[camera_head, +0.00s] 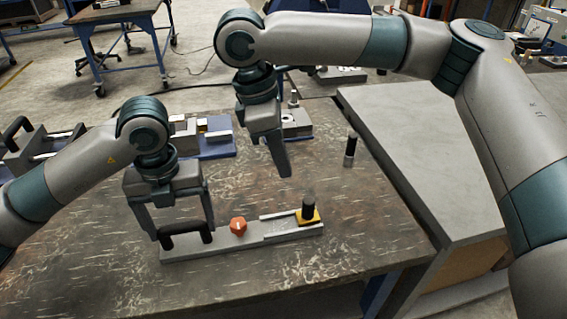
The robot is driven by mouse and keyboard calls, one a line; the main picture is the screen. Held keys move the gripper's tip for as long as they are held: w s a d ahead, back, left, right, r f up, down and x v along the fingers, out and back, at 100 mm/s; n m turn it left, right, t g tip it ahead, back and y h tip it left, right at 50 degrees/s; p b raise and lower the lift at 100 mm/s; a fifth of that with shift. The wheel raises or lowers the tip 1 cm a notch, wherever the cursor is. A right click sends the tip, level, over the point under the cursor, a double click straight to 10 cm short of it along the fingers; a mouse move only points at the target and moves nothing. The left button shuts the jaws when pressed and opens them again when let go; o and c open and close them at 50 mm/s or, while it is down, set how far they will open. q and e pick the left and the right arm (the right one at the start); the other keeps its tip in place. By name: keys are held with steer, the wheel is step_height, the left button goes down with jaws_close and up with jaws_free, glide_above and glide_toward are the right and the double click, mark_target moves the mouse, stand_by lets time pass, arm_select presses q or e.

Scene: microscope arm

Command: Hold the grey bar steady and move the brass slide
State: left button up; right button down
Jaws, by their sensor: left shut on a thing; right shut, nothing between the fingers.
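The grey bar (250,240) lies on the dark worn table, with a black handle (186,236) at its left end. An orange-red knob (238,226) sits near its middle. The brass slide (309,218), a yellow block with an upright black knob, sits near the bar's right end beside a thin rail. My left gripper (187,239) is shut on the black handle, with a finger at each end of it. My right gripper (286,172) is shut and empty, above the table and behind the brass slide, apart from it.
A black-topped post (349,150) stands on the table (370,215) to the right. Grey and blue fixtures (215,146) line the back edge. A grey-topped bench (425,160) adjoins on the right. The table is clear in front of the bar.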

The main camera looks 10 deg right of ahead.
arm_select(q)
steer(key=shift+r, duration=0.1)
steer(key=o, duration=2)
steer(key=shift+r, duration=0.1)
step_height(320, 180, up, 12)
steer(key=shift+f, duration=0.1)
